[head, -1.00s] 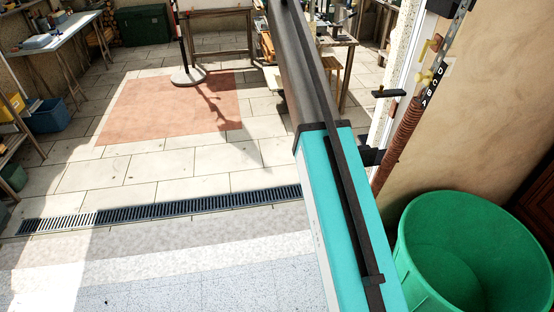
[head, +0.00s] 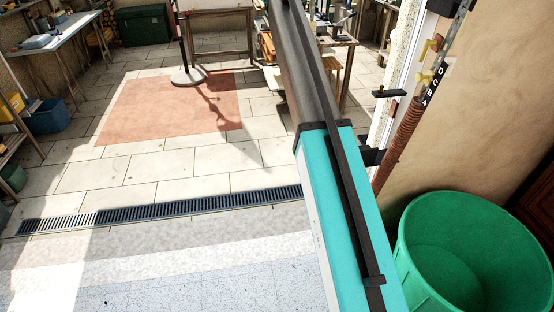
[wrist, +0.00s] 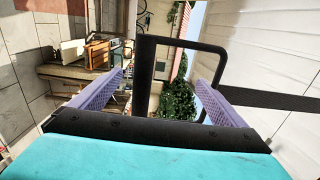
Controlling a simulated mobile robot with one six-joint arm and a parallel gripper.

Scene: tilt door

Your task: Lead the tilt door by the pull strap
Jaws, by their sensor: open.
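In the wrist view, my gripper (wrist: 161,77) has its two purple fingers spread wide apart. A black rectangular loop (wrist: 144,75) stands at the fingers. Its left bar lies in the gap between the fingertips, and its right side crosses close to the right finger. Whether it touches a finger I cannot tell. A flat black strap (wrist: 270,99) runs from behind the right finger to the right edge, across a pale slatted panel (wrist: 270,45), which looks like the tilt door. The lower end of the loop is hidden by my gripper body. The head view shows only my arm, not the gripper.
In the head view, a green bin (head: 440,270) stands at the right by the wall. A spring and a lettered strip (head: 432,85) run along the door post. A drain grate (head: 160,208) crosses the floor.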

